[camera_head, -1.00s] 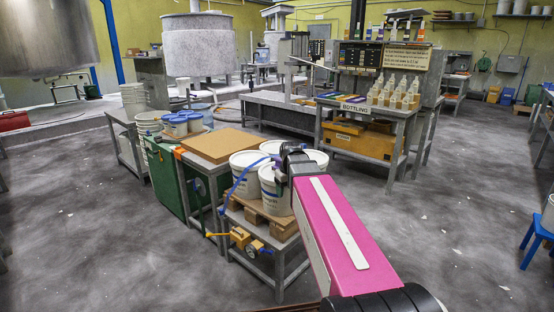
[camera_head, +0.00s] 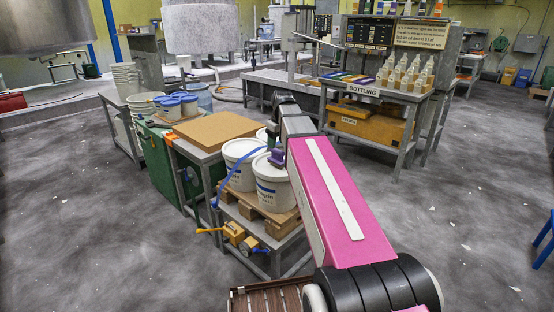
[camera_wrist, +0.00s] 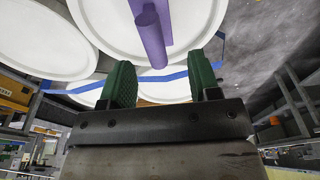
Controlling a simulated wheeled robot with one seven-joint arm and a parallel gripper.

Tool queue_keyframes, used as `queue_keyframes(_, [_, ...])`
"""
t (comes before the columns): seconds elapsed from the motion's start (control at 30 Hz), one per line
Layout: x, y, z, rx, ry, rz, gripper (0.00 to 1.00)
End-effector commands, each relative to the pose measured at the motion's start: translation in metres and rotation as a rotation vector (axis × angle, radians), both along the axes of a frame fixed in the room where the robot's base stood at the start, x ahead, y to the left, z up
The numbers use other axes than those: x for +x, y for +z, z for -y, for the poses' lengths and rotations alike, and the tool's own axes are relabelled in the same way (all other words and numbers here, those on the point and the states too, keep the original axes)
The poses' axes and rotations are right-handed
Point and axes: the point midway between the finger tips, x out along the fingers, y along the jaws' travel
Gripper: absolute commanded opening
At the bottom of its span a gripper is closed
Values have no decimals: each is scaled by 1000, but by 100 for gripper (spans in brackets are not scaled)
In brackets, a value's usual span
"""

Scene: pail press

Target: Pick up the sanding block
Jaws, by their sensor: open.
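A small purple piece (camera_head: 277,158) shows beside my gripper, at the top of the white pails; I take it for the sanding block, but its shape is unclear. In the wrist view a purple bar-like form (camera_wrist: 151,38) lies over the white lids, its near end between my fingers in the picture. My gripper (camera_wrist: 162,80) has two green fingers, spread apart with nothing clasped between them. I cannot tell whether the fingers touch the purple piece.
White pails (camera_head: 240,165) stand on a wooden pallet (camera_head: 262,213) on a low metal stand, with a blue strap (camera_head: 226,180) beside them. A brown board (camera_head: 218,131) tops the neighbouring table. A bottling bench (camera_head: 365,103) stands behind. The floor at right (camera_head: 450,210) is open.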

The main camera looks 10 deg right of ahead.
Motion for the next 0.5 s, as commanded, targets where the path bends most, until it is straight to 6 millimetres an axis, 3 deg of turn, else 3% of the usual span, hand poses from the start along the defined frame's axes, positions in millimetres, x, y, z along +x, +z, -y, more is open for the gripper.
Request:
queue_keyframes(0.33, [5,-23,0,-1,0,-1,56])
queue_keyframes(0.5, [11,-45,3,0,0,-1,56])
